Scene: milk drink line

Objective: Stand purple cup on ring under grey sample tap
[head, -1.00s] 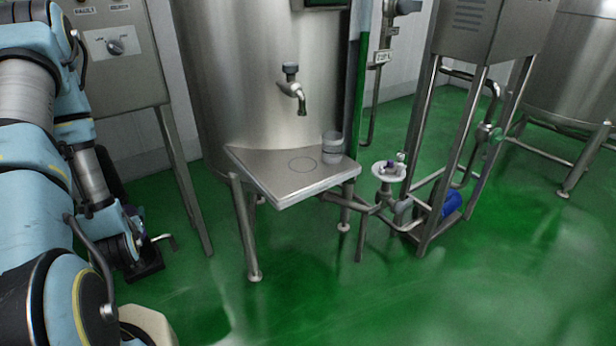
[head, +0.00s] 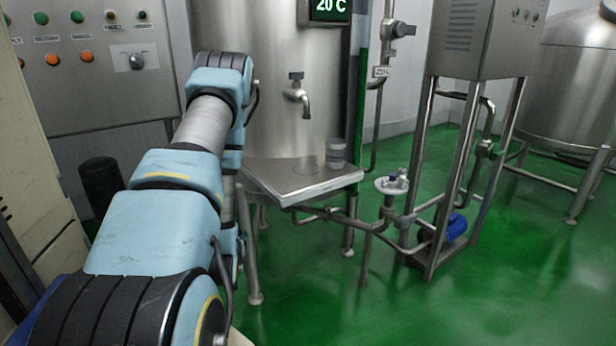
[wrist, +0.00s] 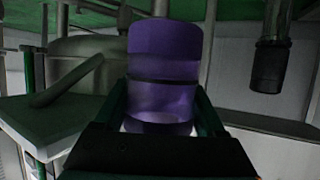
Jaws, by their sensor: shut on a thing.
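In the wrist view my gripper (wrist: 163,118) is shut on the purple cup (wrist: 165,55), which has a dark band around its middle and stands out beyond the fingers. In the head view my arm reaches forward at left of centre; it hides my gripper and the purple cup there. The grey sample tap (head: 302,95) sticks out from the front of the steel tank. Below it, a thin ring (head: 306,169) is marked on the steel shelf (head: 315,187). The ring looks empty.
A clear grey cup (head: 337,154) stands on the shelf just right of the ring. A control panel (head: 90,60) is at left. Pipes and a small white round plate (head: 391,186) are right of the shelf. Green floor is open at front right.

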